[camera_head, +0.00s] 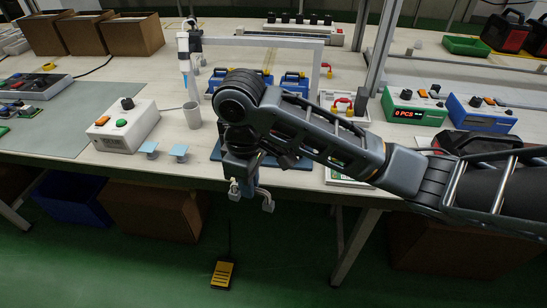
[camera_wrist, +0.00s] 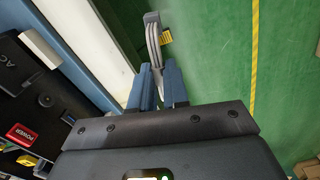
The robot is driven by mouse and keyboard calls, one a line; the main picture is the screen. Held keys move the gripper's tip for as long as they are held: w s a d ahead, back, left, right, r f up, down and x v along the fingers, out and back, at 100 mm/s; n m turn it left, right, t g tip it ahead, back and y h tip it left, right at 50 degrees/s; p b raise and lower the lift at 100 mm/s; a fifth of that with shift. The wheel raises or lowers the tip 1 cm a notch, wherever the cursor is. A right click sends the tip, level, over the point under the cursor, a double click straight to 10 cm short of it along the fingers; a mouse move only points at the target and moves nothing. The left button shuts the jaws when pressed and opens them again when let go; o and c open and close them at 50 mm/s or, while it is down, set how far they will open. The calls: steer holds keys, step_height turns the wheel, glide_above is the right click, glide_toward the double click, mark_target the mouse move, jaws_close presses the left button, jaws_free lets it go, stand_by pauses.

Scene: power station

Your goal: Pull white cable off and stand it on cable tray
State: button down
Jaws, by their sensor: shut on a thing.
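My gripper (camera_head: 250,186) hangs at the table's front edge, under my dark arm. In the wrist view its two blue fingers (camera_wrist: 160,88) are shut on a pale grey-white cable piece (camera_wrist: 154,38), taken to be the white cable. The piece sticks out past the fingertips over the green floor. In the head view, pale end pieces (camera_head: 267,204) show below the gripper, over the floor. A black device (camera_wrist: 45,95) with a red POWER switch and a pale block on it is at the left in the wrist view. I cannot tell which thing is the cable tray.
On the white table (camera_head: 100,165) stand a white button box (camera_head: 124,128), a grey cup (camera_head: 192,115) and two small pale-blue pieces (camera_head: 178,152). A green counter box (camera_head: 414,108) is at the right. A yellow pedal (camera_head: 222,274) lies on the floor.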

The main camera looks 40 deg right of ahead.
steer(key=w+a+f+m, duration=0.3)
steer(key=a+f+m, duration=0.1)
steer(key=shift+w+a+m, duration=0.3)
steer(key=shift+m, duration=0.1)
steer(key=shift+s+d+f, duration=0.2)
steer(key=shift+s, duration=0.05)
stand_by(0.4)
